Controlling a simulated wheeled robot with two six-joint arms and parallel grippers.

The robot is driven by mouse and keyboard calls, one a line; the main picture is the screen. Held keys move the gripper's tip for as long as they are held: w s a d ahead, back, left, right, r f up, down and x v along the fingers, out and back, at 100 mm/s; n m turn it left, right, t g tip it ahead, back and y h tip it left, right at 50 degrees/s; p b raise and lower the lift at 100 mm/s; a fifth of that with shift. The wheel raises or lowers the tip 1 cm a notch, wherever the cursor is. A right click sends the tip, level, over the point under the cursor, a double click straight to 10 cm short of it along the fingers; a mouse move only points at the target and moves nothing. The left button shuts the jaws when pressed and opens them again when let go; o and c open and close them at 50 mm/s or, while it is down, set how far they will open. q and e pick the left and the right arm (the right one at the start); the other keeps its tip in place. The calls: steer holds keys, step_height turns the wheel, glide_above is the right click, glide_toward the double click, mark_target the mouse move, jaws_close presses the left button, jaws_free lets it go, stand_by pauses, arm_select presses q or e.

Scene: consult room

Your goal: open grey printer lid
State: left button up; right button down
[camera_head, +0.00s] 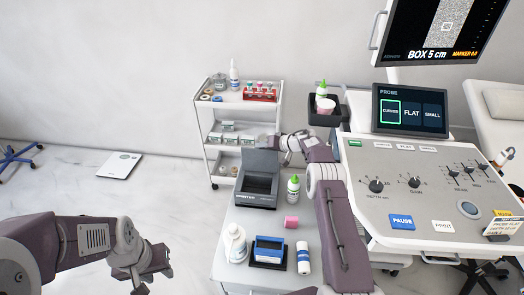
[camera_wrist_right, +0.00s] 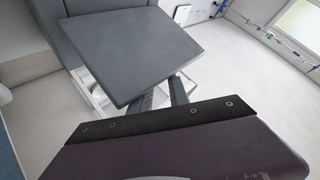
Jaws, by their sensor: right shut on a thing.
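The grey printer (camera_head: 255,197) stands on a small white table, with its lid (camera_head: 262,162) raised steeply and its dark inside showing. My right gripper (camera_head: 282,143) is at the upper right edge of the lid, partly hidden there, and is shut on it. In the right wrist view the lid (camera_wrist_right: 140,48) is a broad grey panel in front of the fingers (camera_wrist_right: 165,92), whose tips are hidden by it. My left gripper (camera_head: 160,262) is low at the left, away from the printer; its jaw opening is unclear.
A white bottle (camera_head: 235,243), blue box (camera_head: 269,250) and white cylinder (camera_head: 303,258) are in front. A cart (camera_head: 212,137) stands behind; an ultrasound console (camera_head: 422,190) is at right.

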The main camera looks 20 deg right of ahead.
steer(key=shift+s+f, duration=0.15)
steer(key=shift+f, duration=0.4)
steer(key=c, duration=1.3)
jaws_free()
steer(key=shift+w, duration=0.2)
steer(key=shift+r, duration=0.2)
steer(key=p+v, duration=0.2)
steer(key=v, duration=0.7)
steer(key=shift+s, duration=0.1)
